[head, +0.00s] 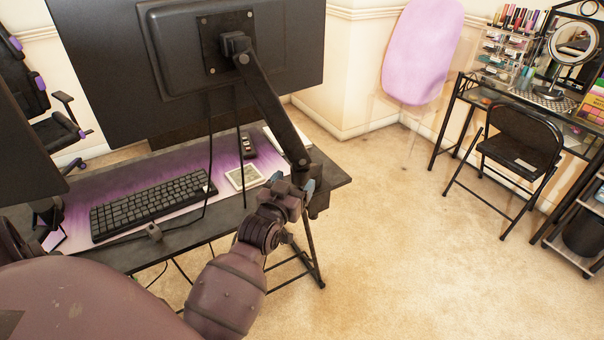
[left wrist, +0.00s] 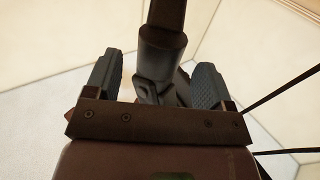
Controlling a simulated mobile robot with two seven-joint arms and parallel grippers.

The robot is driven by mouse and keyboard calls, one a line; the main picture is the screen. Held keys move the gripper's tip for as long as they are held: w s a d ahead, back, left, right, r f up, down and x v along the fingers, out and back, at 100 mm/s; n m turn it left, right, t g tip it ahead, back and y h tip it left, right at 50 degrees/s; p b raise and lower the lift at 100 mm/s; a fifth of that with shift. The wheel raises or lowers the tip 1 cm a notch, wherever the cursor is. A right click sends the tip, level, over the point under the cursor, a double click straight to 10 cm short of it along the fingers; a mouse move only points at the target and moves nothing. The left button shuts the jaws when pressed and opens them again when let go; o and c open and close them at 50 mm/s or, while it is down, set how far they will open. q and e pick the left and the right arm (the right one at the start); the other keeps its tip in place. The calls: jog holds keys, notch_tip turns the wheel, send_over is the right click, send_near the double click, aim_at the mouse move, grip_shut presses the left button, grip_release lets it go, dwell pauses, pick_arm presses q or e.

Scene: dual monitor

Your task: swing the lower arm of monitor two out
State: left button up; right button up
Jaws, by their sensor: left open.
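A large dark monitor (head: 110,60) shows its back at the upper left of the head view. Its black monitor arm (head: 270,105) slopes from the mount plate (head: 225,42) down to a joint near the desk's right corner. My left gripper (head: 293,184) is at the low end of this arm, open. In the left wrist view a dark cylindrical joint of the arm (left wrist: 162,48) stands between the two spread fingers of the gripper (left wrist: 157,82), with a gap visible on each side. The gripper partly hides the lower link and its base. My right gripper is not in view.
The desk (head: 330,178) holds a keyboard (head: 150,203), a calculator (head: 244,177) and hanging cables. A second dark screen (head: 25,140) is at the left edge. A folding chair (head: 515,145) and vanity table stand at the right. The floor (head: 410,230) between is clear.

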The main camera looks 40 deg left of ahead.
aim_at(296, 180)
pick_arm(q)
jog(key=x, duration=0.3)
jog(key=shift+w, duration=0.15)
jog(key=shift+w+a, duration=0.2)
jog(key=shift+w, duration=0.3)
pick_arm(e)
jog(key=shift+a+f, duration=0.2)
pick_arm(q)
jog(key=c, duration=1.3)
jog(key=shift+o, duration=0.2)
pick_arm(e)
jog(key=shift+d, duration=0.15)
